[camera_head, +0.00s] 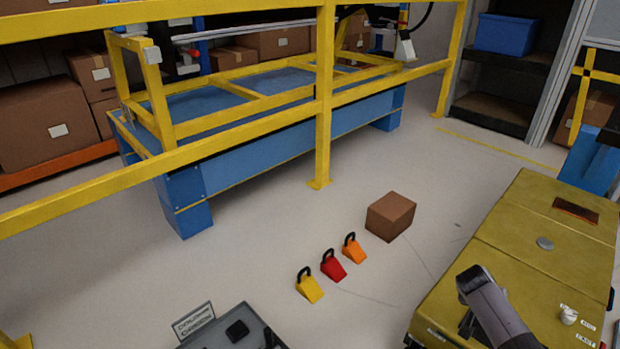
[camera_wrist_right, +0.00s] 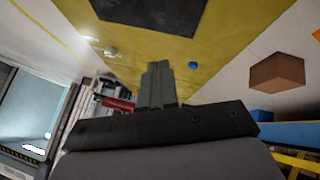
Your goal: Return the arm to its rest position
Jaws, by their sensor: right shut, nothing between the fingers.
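My right arm (camera_head: 492,308) comes in at the bottom right of the head view, over the near part of a yellow bench-like unit (camera_head: 503,236). In the right wrist view my right gripper (camera_wrist_right: 158,68) points toward the yellow surface (camera_wrist_right: 232,25). Its two fingers are together with nothing between them. In the head view the fingers are mostly hidden behind the arm. My left gripper is not in view.
The yellow unit carries a dark panel (camera_head: 575,210), a grey round knob (camera_head: 545,243) and a white knob (camera_head: 568,315). A yellow railing (camera_head: 324,110) crosses behind.

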